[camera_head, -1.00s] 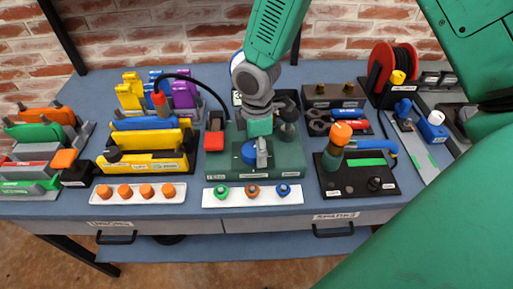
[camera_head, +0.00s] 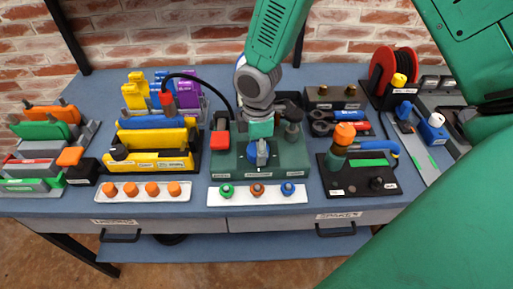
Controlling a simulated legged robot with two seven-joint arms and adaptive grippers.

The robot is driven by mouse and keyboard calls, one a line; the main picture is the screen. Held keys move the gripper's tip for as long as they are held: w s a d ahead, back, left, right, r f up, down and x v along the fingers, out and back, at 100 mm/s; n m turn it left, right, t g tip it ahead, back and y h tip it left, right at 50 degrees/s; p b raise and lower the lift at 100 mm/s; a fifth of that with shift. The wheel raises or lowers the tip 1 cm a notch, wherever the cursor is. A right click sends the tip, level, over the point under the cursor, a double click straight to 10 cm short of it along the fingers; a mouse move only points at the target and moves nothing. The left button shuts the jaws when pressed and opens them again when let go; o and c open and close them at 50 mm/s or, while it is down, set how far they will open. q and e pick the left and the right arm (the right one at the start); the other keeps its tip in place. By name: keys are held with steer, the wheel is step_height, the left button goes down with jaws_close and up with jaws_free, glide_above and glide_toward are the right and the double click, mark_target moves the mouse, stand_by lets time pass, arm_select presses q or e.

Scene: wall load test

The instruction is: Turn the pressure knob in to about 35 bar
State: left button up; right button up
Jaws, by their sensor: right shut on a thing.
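My right arm comes down from the top, and my right gripper (camera_head: 259,141) is over the green test unit (camera_head: 289,158) in the middle of the bench. It is shut on the blue pressure knob (camera_head: 251,156) at the front of the unit. The gripper hides most of the knob's top and part of the unit behind it. I cannot read a pressure value, and no gauge dial shows clearly. My left gripper is not in view.
A red block (camera_head: 220,140) sits at the unit's left and a dark grey knob (camera_head: 293,115) at its right. A white strip (camera_head: 257,200) with green, orange and blue pieces lies in front. A black board with an orange-topped handle (camera_head: 343,136) stands to the right.

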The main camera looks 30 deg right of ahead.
steer(key=shift+s+d+r+n+p, duration=0.15)
steer(key=shift+n+p, duration=0.45)
steer(key=shift+p, duration=0.5)
steer(key=shift+n+p, duration=0.45)
steer(key=shift+n, duration=0.05)
steer(key=shift+f, duration=0.25)
steer(key=o, duration=1.2)
steer(key=shift+c, duration=0.2)
steer(key=shift+w, duration=0.2)
